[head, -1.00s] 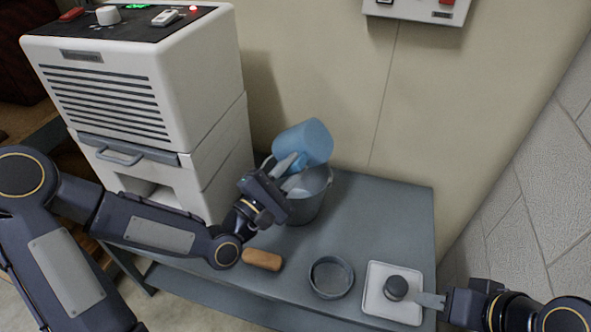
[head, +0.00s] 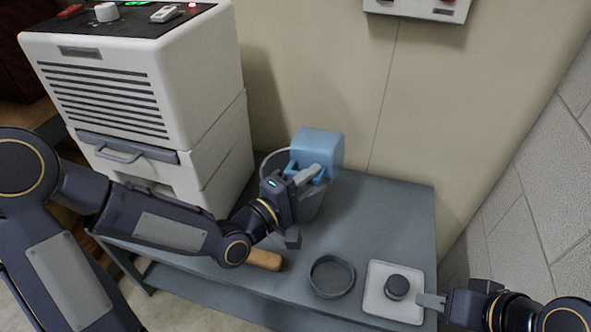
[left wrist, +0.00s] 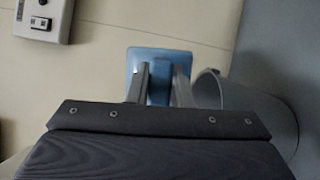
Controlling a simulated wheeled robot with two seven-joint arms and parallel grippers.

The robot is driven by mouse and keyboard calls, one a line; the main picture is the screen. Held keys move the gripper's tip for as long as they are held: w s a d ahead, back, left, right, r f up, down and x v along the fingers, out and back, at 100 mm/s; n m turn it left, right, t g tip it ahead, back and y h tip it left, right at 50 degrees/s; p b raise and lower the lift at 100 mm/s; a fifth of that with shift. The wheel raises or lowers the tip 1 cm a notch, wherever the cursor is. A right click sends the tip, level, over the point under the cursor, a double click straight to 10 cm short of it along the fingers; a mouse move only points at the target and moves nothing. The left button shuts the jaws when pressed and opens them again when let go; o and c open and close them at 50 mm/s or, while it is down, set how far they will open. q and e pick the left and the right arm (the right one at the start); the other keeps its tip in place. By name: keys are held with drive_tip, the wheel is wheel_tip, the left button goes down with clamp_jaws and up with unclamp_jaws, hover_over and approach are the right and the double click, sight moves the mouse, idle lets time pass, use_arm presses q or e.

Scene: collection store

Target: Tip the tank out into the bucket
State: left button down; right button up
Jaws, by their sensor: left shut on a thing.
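The blue translucent tank (head: 318,146) is held over the grey bucket (head: 311,206), which stands on the grey table close to the white machine. My left gripper (head: 310,177) is shut on the tank at its near side. The left wrist view also shows the tank (left wrist: 160,57) between the fingers, with the bucket (left wrist: 250,105) to the right. The tank hides part of the bucket's rim, and what is inside either one cannot be seen. My right gripper (head: 430,300) is at the lower right beside a dark round knob on a white tray; its finger opening is unclear.
The white machine (head: 140,90) stands on the left. On the table (head: 385,215) are a wooden-coloured cylinder (head: 264,259), a shallow grey round dish (head: 331,277) and the white tray (head: 377,308) with the dark knob (head: 397,287). The table's right rear is clear.

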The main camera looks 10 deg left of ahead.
use_arm(q)
drive_tip(key=shift+s+d+f+m+g, duration=0.2)
drive_tip(key=shift+d+f+m+g, duration=0.25)
drive_tip(key=shift+m, duration=0.45)
drive_tip(key=shift+d+r+m+y+p, duration=0.3)
drive_tip(key=shift+r+m+p, duration=0.2)
drive_tip(key=shift+r+p, duration=0.35)
drive_tip(key=s+d+f+m+y+p, duration=0.2)
drive_tip(key=d+f+m+y+p, duration=0.2)
drive_tip(key=m, duration=0.8)
drive_tip(key=d+y+p, duration=0.1)
drive_tip(key=d+y, duration=0.1)
drive_tip(key=y, duration=0.1)
drive_tip(key=shift+f, duration=0.4)
